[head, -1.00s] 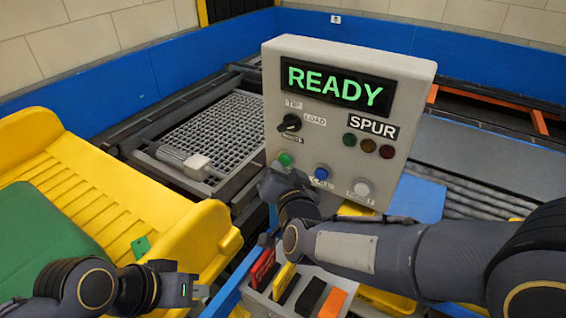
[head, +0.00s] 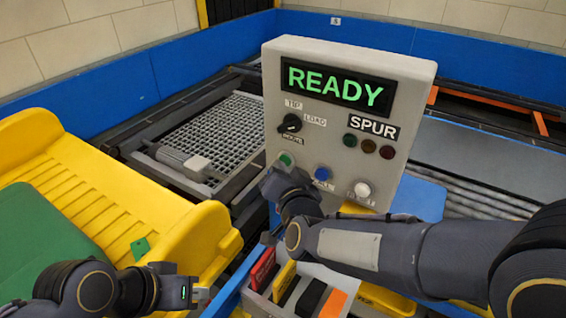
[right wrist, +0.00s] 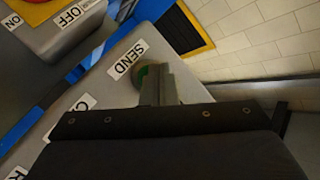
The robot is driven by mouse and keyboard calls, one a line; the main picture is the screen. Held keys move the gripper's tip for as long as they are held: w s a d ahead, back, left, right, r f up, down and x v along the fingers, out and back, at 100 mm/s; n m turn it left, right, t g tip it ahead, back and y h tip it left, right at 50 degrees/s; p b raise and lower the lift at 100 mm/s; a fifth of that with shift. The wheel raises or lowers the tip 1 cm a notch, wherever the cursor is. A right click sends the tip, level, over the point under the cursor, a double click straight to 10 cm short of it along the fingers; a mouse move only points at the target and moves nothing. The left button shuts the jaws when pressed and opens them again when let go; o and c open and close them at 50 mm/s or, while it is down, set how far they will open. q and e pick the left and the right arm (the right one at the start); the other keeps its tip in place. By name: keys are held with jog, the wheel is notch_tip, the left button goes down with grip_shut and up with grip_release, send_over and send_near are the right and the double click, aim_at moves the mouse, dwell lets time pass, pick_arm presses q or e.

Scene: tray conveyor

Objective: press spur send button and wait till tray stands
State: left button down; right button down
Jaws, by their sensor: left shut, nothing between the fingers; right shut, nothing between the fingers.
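A light grey control box (head: 330,125) stands in the middle of the head view. Its display (head: 338,86) reads READY in green, and a plate below reads SPUR. The green send button (head: 285,160) is at the box's lower left. It also shows in the right wrist view (right wrist: 143,76) beside a SEND label, partly hidden by my fingers. My right gripper (right wrist: 158,85) is shut and empty, its tips at the send button; I cannot tell whether they press it. My left gripper (head: 200,293) is shut and empty at the lower left. No tray is clearly identifiable.
A blue button (head: 322,174), a white button (head: 362,190) and a black selector knob (head: 290,123) share the panel. A yellow tipper-like bin (head: 130,220) with a green inside lies left. A metal grating (head: 222,130) is behind. A holder with coloured cards (head: 310,297) is below.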

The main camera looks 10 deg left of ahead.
jog(key=shift+w, duration=0.15)
dwell(0.4)
jog(key=shift+s+a, duration=0.25)
jog(key=shift+s, duration=0.65)
